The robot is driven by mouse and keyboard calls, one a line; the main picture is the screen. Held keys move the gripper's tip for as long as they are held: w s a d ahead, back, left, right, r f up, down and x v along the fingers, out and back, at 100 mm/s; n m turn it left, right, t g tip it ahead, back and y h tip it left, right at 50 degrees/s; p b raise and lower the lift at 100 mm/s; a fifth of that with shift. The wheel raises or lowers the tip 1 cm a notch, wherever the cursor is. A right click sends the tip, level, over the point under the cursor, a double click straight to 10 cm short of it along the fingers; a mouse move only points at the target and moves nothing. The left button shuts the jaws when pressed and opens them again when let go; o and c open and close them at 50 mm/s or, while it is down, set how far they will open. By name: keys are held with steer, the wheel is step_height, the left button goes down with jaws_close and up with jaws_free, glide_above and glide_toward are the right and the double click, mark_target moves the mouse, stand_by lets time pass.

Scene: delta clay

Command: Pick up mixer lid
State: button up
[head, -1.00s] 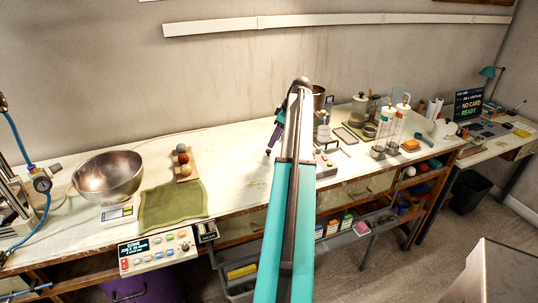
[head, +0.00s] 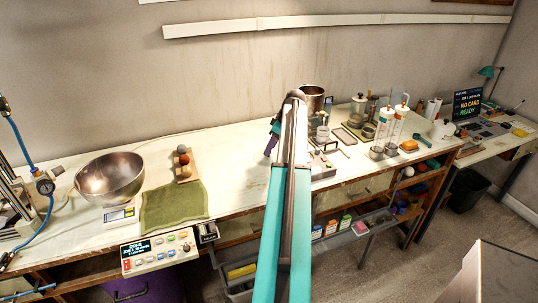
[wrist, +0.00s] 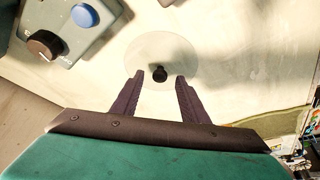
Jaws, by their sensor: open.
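The mixer lid (wrist: 140,48) shows in the wrist view as a pale, see-through disc with a black knob (wrist: 160,74) at its near edge in the picture. It lies over the cream worktop. My gripper (wrist: 160,78) is open, its dark fingers pointing at the lid. The knob appears between the two fingertips, with a gap on each side. I cannot tell how far above the lid the fingers are. In the head view my arm hides the lid, and only a dark part of my gripper (head: 271,146) shows left of the arm.
A blue-grey control box (wrist: 70,28) with a blue button and dark knob sits at the wrist view's upper left. In the head view, a steel pot (head: 313,96) stands behind my arm.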

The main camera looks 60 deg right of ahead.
steer(key=shift+x, duration=0.8)
jaws_close()
steer(key=shift+r, duration=0.15)
step_height(320, 180, up, 10)
steer(key=b, duration=0.2)
steer(key=shift+b, duration=0.3)
stand_by(0.8)
